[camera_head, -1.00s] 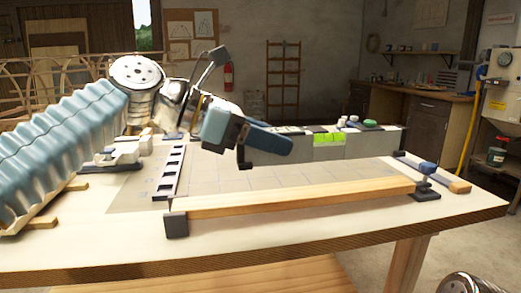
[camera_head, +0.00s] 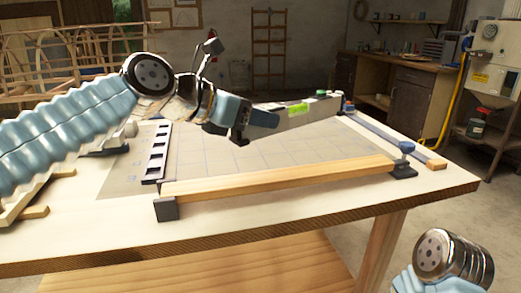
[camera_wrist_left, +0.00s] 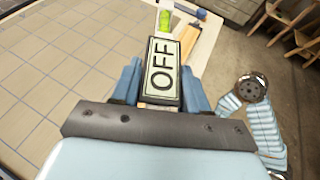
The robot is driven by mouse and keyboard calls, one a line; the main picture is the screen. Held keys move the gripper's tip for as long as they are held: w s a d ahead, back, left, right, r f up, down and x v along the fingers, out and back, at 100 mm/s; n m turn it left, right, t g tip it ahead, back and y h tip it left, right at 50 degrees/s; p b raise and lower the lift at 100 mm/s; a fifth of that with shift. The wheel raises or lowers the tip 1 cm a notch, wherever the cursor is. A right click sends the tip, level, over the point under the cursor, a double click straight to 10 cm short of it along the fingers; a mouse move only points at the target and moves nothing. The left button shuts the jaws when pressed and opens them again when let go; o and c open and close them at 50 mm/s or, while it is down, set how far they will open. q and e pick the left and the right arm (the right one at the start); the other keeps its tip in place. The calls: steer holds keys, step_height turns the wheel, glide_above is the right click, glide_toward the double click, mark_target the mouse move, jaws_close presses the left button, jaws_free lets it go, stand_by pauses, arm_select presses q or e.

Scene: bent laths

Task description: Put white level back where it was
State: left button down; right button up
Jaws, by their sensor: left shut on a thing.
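The white level (camera_head: 318,112), a long pale bar with a bright green vial, is held above the table by my left gripper (camera_head: 256,120). It points away to the right in the head view. In the left wrist view the level (camera_wrist_left: 165,45) shows an "OFF" label on its near end, between the two blue fingers of the left gripper (camera_wrist_left: 155,85). The fingers are shut on it. My right gripper is out of frame; only part of my right arm shows at the lower right.
A wooden lath (camera_head: 280,181) lies along the table's front, with a dark block (camera_head: 166,208) at its left end and a blue-knobbed clamp (camera_head: 404,160) at its right. A slotted dark strip (camera_head: 158,152) lies left of the gridded sheet (camera_head: 215,158). A blue bar (camera_head: 385,137) lies at the right.

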arm_select(q)
steer(key=w+f+b, duration=0.2)
steer(key=w+f, duration=0.3)
steer(key=f, duration=0.4)
steer(key=shift+a+b, duration=0.2)
steer(key=shift+b, duration=0.1)
steer(key=shift+f, duration=0.5)
steer(key=c, duration=0.6)
jaws_free()
steer(key=shift+o, duration=0.2)
steer(key=shift+r, duration=0.2)
steer(key=v, duration=1.2)
steer(key=shift+w+a+r, duration=0.1)
steer(key=shift+r, duration=0.25)
